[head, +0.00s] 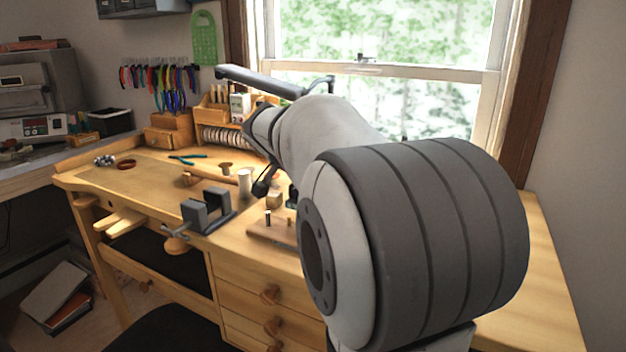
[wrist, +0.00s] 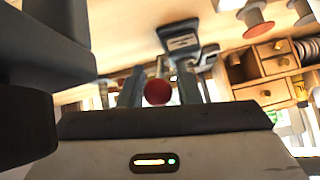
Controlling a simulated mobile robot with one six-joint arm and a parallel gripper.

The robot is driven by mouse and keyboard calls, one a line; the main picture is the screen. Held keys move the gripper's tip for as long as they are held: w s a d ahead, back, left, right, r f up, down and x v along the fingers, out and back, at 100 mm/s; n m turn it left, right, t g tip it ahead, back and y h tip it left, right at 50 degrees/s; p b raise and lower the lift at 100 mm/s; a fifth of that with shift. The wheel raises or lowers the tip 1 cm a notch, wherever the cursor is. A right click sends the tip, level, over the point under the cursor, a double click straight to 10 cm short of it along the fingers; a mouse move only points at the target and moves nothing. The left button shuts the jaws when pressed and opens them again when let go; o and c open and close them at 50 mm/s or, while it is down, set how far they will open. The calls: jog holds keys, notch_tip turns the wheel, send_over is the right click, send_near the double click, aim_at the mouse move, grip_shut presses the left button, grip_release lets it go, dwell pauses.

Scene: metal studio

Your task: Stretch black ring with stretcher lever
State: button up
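In the wrist view my gripper (wrist: 160,88) has its two fingers apart, with a red ball knob (wrist: 157,92) showing between them. A gap shows between the knob and the right finger; I cannot tell whether the left finger touches it. The knob may belong to the stretcher lever, but the lever's shaft is not clear. A grey device (wrist: 181,40) stands beyond the fingers and may be part of the stretcher. I cannot make out the black ring in either view. In the head view my arm covers much of the bench's right side.
A grey vise (head: 205,209) sits at the front edge of the wooden bench (head: 135,182). Pliers (head: 188,158), a white cylinder (head: 245,183) and wooden blocks are nearby. A wooden drawer unit (wrist: 268,75) shows in the wrist view. A large dark grey shape (wrist: 45,60) fills its left side.

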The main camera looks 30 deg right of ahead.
jog(key=shift+v, duration=2.65)
jog(key=shift+c, duration=0.2)
